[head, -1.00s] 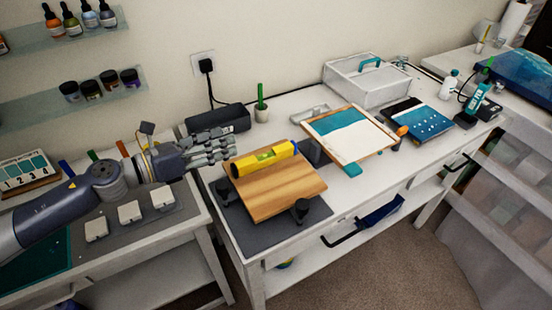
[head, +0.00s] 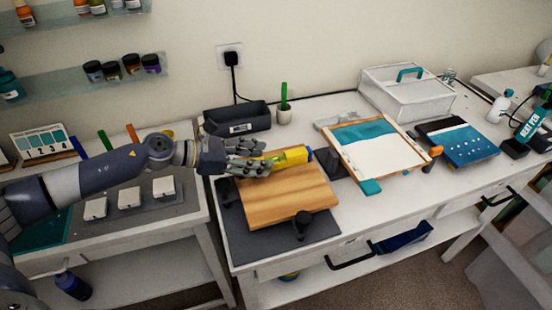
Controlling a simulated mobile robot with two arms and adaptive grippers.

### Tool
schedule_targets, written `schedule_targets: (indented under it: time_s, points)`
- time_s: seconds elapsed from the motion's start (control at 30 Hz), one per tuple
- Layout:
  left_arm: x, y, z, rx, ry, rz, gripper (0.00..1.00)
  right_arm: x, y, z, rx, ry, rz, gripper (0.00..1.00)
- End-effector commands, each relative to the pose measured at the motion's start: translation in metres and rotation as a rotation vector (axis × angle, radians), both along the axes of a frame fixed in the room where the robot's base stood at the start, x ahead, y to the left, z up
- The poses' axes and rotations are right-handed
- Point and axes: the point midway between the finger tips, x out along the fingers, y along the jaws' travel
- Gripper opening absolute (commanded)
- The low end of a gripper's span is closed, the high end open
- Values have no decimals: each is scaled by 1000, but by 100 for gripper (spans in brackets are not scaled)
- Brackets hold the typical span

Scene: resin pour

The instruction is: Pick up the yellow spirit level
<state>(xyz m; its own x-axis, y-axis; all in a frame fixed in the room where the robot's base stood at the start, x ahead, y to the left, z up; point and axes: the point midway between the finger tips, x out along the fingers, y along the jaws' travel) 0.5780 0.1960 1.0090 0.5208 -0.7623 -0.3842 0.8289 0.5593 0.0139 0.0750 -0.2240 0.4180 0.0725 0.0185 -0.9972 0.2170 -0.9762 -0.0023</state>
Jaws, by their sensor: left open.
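The yellow spirit level (head: 294,155) lies on the wooden board (head: 290,203), along its back edge. It has a blue end cap at its right end and a green patch near its middle. My left gripper (head: 258,160) is open at the left part of the level, with its grey fingers covering that end in the head view. I cannot tell whether the fingers touch it. My right gripper is not in view.
The board rests on black supports over a dark mat (head: 245,248). A black box (head: 237,119) and a green pen in a cup (head: 284,113) stand behind. A framed panel (head: 378,150) lies to the right. The left table holds white blocks (head: 130,197).

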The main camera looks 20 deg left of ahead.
Motion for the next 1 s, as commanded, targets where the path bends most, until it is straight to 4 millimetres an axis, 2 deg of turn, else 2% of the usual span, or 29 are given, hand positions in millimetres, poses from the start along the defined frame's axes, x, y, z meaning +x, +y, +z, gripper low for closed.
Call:
schedule_targets:
  time_s: [0.1,0.27,0.43,0.73,0.77,0.93,1.0]
  points:
    - [6,-8,1,-1,0,0,47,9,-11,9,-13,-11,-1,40]
    - [18,-26,-2,-1,0,0,47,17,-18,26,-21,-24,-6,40]
    - [27,-38,-12,-1,0,0,47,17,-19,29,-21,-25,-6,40]
    - [29,-40,-16,1,1,1,47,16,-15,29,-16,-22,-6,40]
    - [29,-40,-16,0,0,1,42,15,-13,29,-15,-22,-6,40]
    - [29,-40,-15,0,0,1,4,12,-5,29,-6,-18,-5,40]
    - [29,-40,-15,0,0,1,0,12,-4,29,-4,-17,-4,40]
